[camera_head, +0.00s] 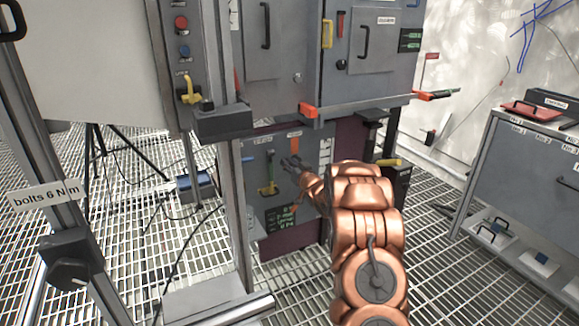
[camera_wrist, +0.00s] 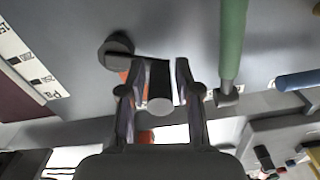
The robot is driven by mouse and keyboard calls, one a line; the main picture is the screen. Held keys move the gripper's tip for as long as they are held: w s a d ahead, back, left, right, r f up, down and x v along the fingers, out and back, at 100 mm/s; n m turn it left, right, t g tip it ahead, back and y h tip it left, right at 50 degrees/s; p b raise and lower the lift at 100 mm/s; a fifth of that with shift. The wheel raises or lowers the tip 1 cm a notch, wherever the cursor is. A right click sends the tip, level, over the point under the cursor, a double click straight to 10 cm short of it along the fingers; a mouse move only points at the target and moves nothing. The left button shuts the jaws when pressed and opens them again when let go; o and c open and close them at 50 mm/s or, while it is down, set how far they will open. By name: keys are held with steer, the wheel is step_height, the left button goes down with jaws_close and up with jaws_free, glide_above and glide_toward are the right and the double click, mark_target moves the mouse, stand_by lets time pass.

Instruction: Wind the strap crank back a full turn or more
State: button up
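The strap crank (camera_wrist: 117,51) shows in the wrist view as a dark round hub with a short arm leading to a grip. The grip's pale round end (camera_wrist: 160,105) lies between the fingers of my gripper (camera_wrist: 160,80). The fingers stand on either side of the grip with narrow gaps visible, so they look open around it. An orange strap (camera_wrist: 138,72) shows partly behind the crank.
A grey upright post (camera_head: 232,205) stands left of the panel. Cabinets overhang above.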

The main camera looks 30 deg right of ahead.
steer(key=shift+w, duration=0.15)
jaws_close()
stand_by(0.5)
steer(key=n, duration=0.1)
steer(key=f+n, duration=0.1)
steer(key=shift+a+n+p, duration=0.2)
steer(key=shift+n+p, duration=0.1)
steer(key=shift+n, duration=0.1)
steer(key=shift+d+f+n+b, duration=0.3)
steer(key=shift+f+n+b, duration=0.4)
steer(key=shift+n, duration=1.2)
steer(key=shift+d+f+n+b, duration=0.4)
steer(key=shift+f+n, duration=0.55)
steer(key=shift+n, duration=0.95)
steer(key=shift+d+f+n+b, duration=0.2)
steer(key=shift+f+n+b, duration=0.55)
steer(key=shift+n, duration=1.15)
